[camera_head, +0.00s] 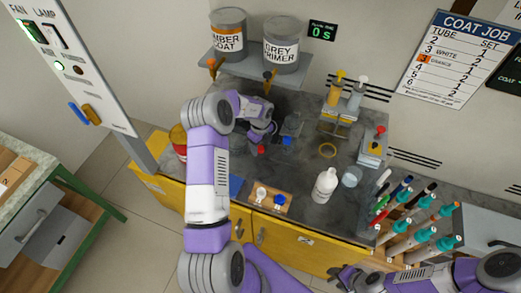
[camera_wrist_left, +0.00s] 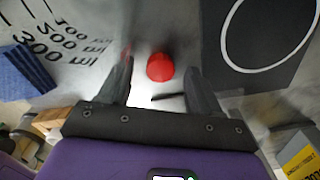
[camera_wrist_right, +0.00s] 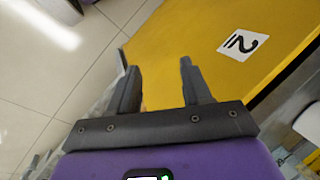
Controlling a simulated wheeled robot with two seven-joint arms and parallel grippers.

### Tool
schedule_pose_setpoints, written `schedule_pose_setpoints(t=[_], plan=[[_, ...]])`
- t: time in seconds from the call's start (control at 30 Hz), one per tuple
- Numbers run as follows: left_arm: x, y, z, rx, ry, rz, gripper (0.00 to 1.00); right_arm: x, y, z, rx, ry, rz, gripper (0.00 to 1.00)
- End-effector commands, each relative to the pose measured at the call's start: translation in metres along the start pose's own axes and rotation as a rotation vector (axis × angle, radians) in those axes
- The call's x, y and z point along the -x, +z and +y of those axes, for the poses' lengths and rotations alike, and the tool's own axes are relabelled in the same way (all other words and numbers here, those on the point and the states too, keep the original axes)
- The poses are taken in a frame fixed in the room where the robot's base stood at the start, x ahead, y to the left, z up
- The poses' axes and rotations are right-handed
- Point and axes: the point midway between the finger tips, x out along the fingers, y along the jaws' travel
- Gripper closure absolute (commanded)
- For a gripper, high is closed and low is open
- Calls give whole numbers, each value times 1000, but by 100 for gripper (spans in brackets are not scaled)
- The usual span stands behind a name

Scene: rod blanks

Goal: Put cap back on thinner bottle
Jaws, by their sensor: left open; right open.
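A white bottle (camera_head: 325,186) stands upright on the dark worktop, right of centre; its label is too small to read, and I cannot tell if its top is capped. A small red cap-like piece (camera_head: 261,150) lies on the worktop by my left gripper (camera_head: 262,135). In the left wrist view the red piece (camera_wrist_left: 160,67) shows between and beyond the fingertips of my left gripper (camera_wrist_left: 158,75), which is open and empty. A small blue piece (camera_head: 286,141) lies to its right. My right gripper (camera_wrist_right: 158,80) is open and empty, facing the yellow cabinet front.
A wooden block (camera_head: 270,198) with small white and blue-topped items stands at the front edge. A clear cup (camera_head: 352,177) is right of the bottle. A rack of teal-topped tubes (camera_head: 420,225) fills the right. A shelf with two paint cans (camera_head: 283,45) overhangs the back.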

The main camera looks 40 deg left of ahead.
Motion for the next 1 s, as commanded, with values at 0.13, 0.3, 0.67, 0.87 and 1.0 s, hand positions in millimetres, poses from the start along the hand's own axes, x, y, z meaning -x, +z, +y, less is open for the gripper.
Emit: schedule_pose_setpoints(t=[0.13,0.3,0.67,0.87,1.0], plan=[[-6,0,0,0,-1,-2,36,-1,0,0,0,0,0,52],[-5,0,0,0,-1,-2,36,-1,0,0,0,0,0,52],[-5,0,0,0,-1,-2,81,-1,0,0,0,0,0,52],[-5,0,0,0,-1,-1,100,-1,0,0,0,0,0,52],[-5,0,0,0,-1,-2,100,-1,0,0,0,0,0,52]])
